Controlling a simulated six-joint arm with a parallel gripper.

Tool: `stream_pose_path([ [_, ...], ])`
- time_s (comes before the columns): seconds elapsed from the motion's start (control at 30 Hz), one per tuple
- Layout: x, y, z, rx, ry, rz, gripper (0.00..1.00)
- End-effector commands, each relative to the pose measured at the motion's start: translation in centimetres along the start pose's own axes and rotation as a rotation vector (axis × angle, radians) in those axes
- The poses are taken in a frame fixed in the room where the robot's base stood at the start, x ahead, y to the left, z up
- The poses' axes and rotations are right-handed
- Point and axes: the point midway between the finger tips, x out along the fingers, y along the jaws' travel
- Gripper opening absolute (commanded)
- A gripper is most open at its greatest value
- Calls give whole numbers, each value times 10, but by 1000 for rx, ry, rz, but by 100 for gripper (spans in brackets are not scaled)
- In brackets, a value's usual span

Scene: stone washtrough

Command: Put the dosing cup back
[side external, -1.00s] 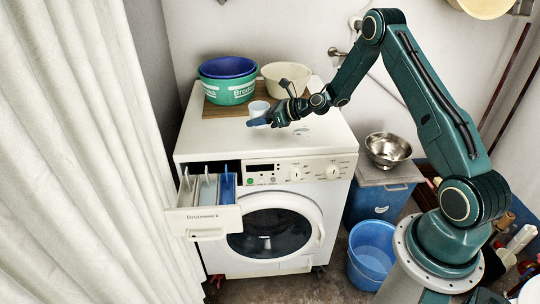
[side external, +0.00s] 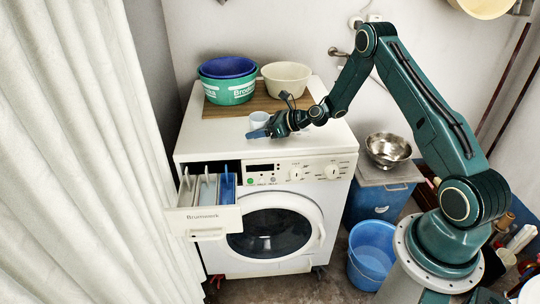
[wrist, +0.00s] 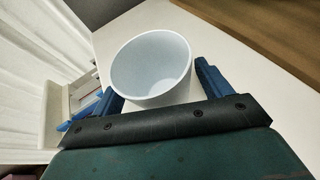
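The dosing cup (side external: 259,120) is small, white and empty inside, and looks upright over the front part of the washing machine's white top. My gripper (side external: 262,131) has its blue fingers on either side of the cup and appears shut on it. In the wrist view the cup (wrist: 150,65) is between the fingers, its open mouth towards the camera. I cannot tell how far the cup is above the top. The detergent drawer (side external: 203,222) is pulled out at the machine's front left, with several divided parts, the right one blue.
A green basin (side external: 230,92) with a blue one (side external: 227,67) inside and a cream bowl (side external: 287,78) stand on a wooden board (side external: 240,106) behind. A white curtain (side external: 80,150) hangs close to the drawer's left. A metal bowl (side external: 388,148) stands to the right.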

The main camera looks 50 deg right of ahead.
Motion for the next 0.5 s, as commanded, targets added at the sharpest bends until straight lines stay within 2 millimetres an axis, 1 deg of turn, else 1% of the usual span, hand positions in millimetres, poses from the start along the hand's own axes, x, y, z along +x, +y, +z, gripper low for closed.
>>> stream_pose_path([
  [0.37,-1,0,2,-1,0,0,77],
  [0.5,-7,0,3,1,1,-1,77],
])
